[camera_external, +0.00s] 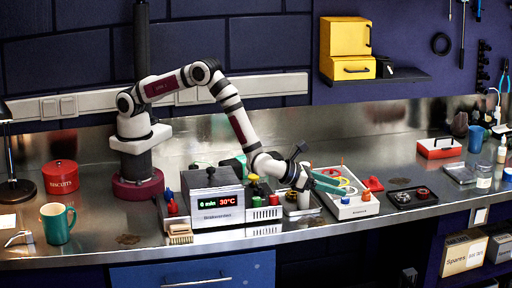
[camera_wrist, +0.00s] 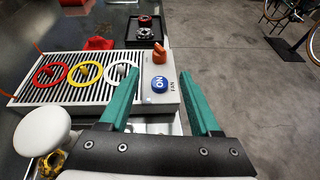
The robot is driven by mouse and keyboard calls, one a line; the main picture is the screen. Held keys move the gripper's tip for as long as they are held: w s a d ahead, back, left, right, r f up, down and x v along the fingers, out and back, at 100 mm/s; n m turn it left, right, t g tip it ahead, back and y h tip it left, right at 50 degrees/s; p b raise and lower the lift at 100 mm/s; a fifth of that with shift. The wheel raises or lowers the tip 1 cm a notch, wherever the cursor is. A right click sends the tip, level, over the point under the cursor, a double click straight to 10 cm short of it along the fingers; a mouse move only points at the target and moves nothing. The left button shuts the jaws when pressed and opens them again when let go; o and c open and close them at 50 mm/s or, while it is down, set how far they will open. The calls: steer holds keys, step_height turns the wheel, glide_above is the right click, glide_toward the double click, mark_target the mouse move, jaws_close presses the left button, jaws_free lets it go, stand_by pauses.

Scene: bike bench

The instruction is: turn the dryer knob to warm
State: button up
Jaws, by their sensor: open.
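The dryer (camera_external: 352,209) is a low white box on the bench, right of centre, with a slatted top holding red, yellow and white rings. In the wrist view, the dryer (camera_wrist: 110,107) has an orange knob (camera_wrist: 159,54) at its front side, beyond a blue round button (camera_wrist: 160,84) marked ON, near a FAN label. The orange knob also shows in the external view (camera_external: 366,197). The knob's setting is too small to read. My gripper (camera_wrist: 157,71) is open and empty. Its teal fingers (camera_external: 326,184) are over the dryer's left end, short of the orange knob.
A black tray (camera_external: 412,197) with small parts lies right of the dryer, with a red item (camera_external: 373,184) behind. A grey box with a 30°C display (camera_external: 213,197) stands left. A white rounded top (camera_wrist: 42,132) is close to my gripper. The bench's front edge runs nearby.

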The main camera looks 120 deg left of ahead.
mark_target(358, 201)
steer(key=x, duration=0.8)
steer(key=shift+w+a+f, duration=0.1)
steer(key=shift+w+a, duration=0.1)
jaws_close()
